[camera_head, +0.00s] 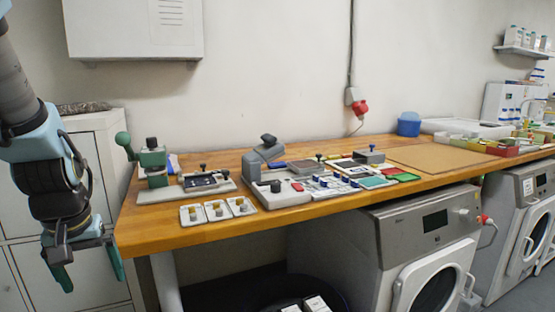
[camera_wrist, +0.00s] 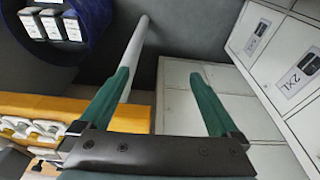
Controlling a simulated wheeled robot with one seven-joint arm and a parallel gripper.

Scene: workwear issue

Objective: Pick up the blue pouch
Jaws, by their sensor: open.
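I cannot make out a blue pouch for certain in either view. A small blue and white thing (camera_head: 173,163) shows partly behind the green hand press on the wooden bench (camera_head: 210,232); the press hides much of it and I cannot tell what it is. My gripper (camera_head: 92,272) hangs at the left, below the bench top and beside its left end, fingers pointing down. In the wrist view my gripper (camera_wrist: 161,78) is open, with its two green fingers apart and nothing between them.
A green hand press (camera_head: 153,160), a grey device (camera_head: 265,150) and several trays crowd the bench. A brown mat (camera_head: 440,157) lies bare farther right. A blue tub (camera_head: 408,124) stands at the back. Grey lockers (camera_head: 80,200) stand behind my arm; a washing machine (camera_head: 425,235) sits under the bench.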

